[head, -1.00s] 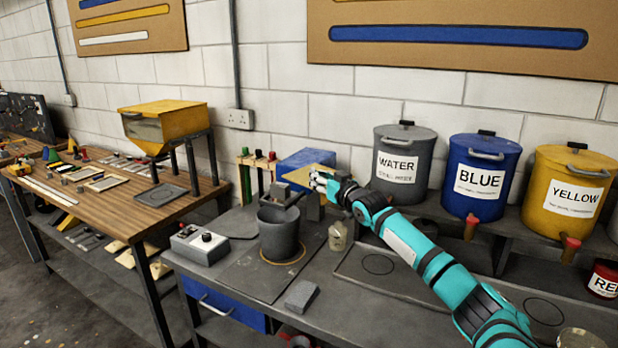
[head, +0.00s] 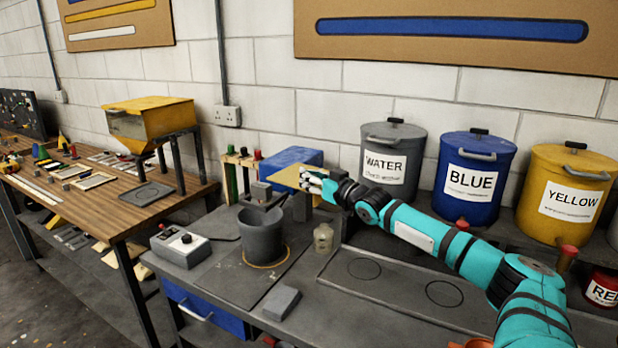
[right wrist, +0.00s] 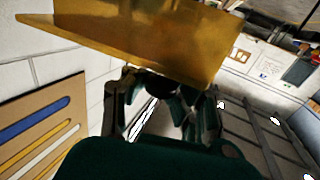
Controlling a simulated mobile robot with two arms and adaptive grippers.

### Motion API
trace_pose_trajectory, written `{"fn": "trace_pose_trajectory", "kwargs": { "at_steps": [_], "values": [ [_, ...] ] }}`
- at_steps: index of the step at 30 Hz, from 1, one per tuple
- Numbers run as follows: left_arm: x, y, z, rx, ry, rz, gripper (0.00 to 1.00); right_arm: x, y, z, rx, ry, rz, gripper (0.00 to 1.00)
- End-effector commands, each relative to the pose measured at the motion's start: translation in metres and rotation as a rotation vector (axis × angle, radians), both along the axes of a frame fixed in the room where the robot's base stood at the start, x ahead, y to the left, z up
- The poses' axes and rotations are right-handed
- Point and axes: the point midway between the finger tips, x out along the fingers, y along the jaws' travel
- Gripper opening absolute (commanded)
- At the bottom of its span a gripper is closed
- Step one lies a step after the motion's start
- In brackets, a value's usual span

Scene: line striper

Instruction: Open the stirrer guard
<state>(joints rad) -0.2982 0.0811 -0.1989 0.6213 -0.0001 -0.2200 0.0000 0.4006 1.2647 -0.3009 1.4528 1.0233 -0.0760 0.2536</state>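The stirrer (head: 262,195) stands at the back of the bench, with a grey bucket (head: 262,240) under it. A yellow plate, which looks like the stirrer guard (head: 287,177), sits tilted above and behind the bucket, in front of a blue housing (head: 291,158). My right gripper (head: 314,181) is at the plate's right edge. In the right wrist view the guard (right wrist: 150,40) fills the top, just beyond the fingers (right wrist: 165,95). The fingers stand apart with nothing clearly between them; contact with the guard cannot be told. My left gripper is not in view.
A control box (head: 180,243) stands left of the bucket, and a small bottle (head: 323,238) right of it. A grey block (head: 281,302) lies in front. Water (head: 391,160), blue (head: 474,180) and yellow (head: 568,195) drums line the back right. The tray (head: 400,284) is bare.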

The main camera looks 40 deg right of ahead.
Motion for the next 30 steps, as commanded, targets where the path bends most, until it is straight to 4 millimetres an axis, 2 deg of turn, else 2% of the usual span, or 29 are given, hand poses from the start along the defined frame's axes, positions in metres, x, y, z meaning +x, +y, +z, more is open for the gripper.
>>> {"fn": "trace_pose_trajectory", "kwargs": {
  "at_steps": [1,6,8,20,30],
  "values": [
    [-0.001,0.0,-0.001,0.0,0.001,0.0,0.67,0.0,0.005,-0.012,-0.001,0.022,0.007,0.23],
    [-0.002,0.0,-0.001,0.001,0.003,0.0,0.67,0.0,0.004,-0.01,0.0,0.019,0.005,0.45],
    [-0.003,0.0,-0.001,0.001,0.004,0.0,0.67,0.0,0.003,-0.009,0.0,0.017,0.005,0.51],
    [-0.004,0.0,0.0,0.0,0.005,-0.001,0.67,-0.003,0.002,-0.006,0.0,0.009,0.003,0.51],
    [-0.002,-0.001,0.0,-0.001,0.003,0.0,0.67,-0.027,0.003,-0.007,0.0,0.014,0.002,0.51]
  ]
}}
